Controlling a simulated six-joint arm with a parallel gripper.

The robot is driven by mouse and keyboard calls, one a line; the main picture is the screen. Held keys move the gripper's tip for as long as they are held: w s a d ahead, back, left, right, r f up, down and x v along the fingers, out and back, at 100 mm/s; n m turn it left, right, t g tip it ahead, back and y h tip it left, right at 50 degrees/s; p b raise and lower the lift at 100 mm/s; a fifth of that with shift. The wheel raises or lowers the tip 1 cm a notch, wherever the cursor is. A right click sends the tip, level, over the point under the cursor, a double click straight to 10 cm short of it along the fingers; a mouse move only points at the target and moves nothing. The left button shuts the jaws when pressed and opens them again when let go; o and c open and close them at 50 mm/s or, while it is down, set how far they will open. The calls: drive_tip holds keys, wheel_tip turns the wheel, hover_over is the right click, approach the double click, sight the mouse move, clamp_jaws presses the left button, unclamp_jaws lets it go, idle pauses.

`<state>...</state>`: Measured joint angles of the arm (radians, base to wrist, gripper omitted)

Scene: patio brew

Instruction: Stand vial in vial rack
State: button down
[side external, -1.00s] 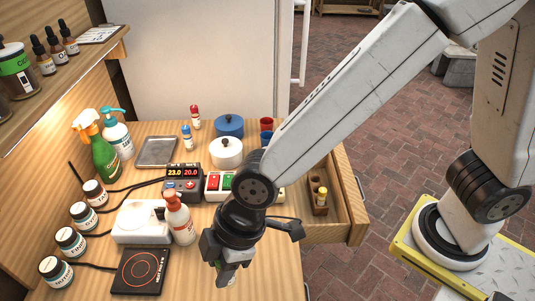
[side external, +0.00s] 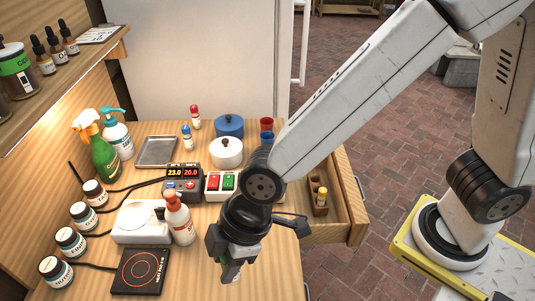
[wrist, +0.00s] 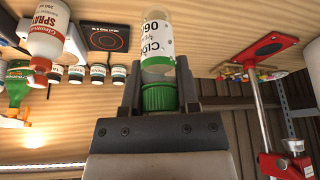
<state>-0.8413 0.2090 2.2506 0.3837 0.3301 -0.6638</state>
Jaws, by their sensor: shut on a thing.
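A vial (wrist: 157,50) with a green ribbed cap and a white printed label is between my gripper's (wrist: 160,92) fingers in the wrist view. The fingers are shut on it at the cap end, and its clear body sticks out beyond them. In the side view my gripper (side external: 231,268) points down over the front part of the table, and the vial is mostly hidden there. A small wooden vial rack (side external: 320,209) stands in the open drawer at the right. It holds a yellow-capped vial (side external: 322,194) in one place, with dark openings behind it.
The drawer (side external: 345,215) sticks out from the table's right side. A red-capped spray bottle (side external: 178,222), a white device (side external: 140,222) and a black hot plate (side external: 140,271) stand left of my gripper. Pots (side external: 226,152) and a switch box (side external: 219,184) stand behind. The wrist view shows a red stand (wrist: 258,60).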

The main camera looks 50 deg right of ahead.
drive_tip(key=w+d+f+m+t+h, duration=0.15)
drive_tip(key=w+d+m, duration=0.35)
drive_tip(key=w+d, duration=0.7)
drive_tip(key=m+h, duration=0.6)
drive_tip(key=m, duration=1.1)
hover_over(317, 185)
drive_tip(key=s+a, duration=0.1)
wheel_tip(317, 185, down, 16)
drive_tip(key=shift+f, duration=2.95)
drive_tip(key=shift+f, duration=0.1)
drive_tip(key=shift+f, duration=2)
